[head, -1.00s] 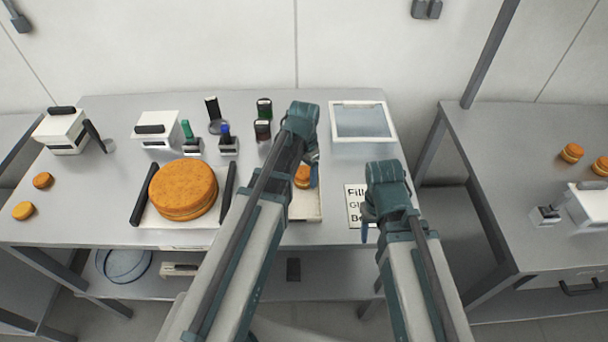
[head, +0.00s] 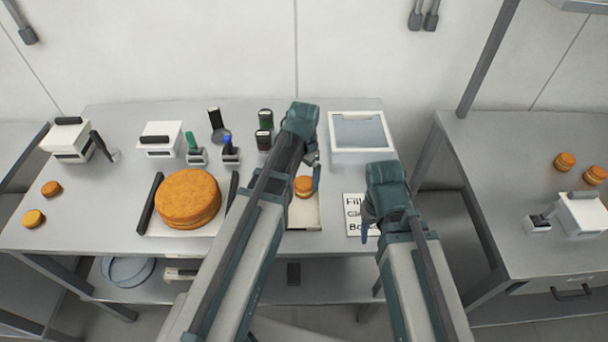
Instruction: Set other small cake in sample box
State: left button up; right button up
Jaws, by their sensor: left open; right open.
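Two small orange cakes lie at the left of the table, one farther back (head: 51,188) and one nearer the front edge (head: 33,218). Another small cake (head: 304,186) is in a shallow pale tray or box (head: 304,222), partly hidden by my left arm; I cannot tell for sure whether this is the sample box. My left gripper (head: 316,176) is open above or beside that cake, seen mostly from behind. My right gripper (head: 367,226) is open and empty near the lettered card. Neither gripper holds a cake.
A large filled cake (head: 188,198) sits on a white board with dark side bars. A white-framed box with a glassy top (head: 361,133) stands behind the lettered card (head: 355,213). Stamps and white devices line the back. Two small cakes (head: 565,161) (head: 596,174) lie on the right table.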

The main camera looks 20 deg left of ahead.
aim_at(304, 182)
pick_arm(q)
notch_tip(304, 182, up, 8)
jog(key=p, duration=0.6)
jog(key=shift+p, duration=0.35)
pick_arm(e)
notch_tip(304, 182, up, 8)
pick_arm(q)
jog(key=s+d+n+y, duration=0.1)
jog(key=s+d+n, duration=0.1)
jog(key=s+d, duration=0.8)
jog(key=s, duration=0.4)
jog(key=shift+s+d, duration=0.15)
jog(key=shift+d, duration=0.1)
pick_arm(e)
jog(key=shift+f, duration=0.1)
pick_arm(q)
jog(key=shift+f, duration=0.1)
notch_tip(304, 182, down, 7)
jog(key=b, duration=0.7)
pick_arm(e)
notch_tip(304, 182, down, 7)
jog(key=shift+r, duration=0.1)
pick_arm(q)
jog(key=shift+r, duration=0.3)
pick_arm(e)
jog(key=shift+r, duration=0.15)
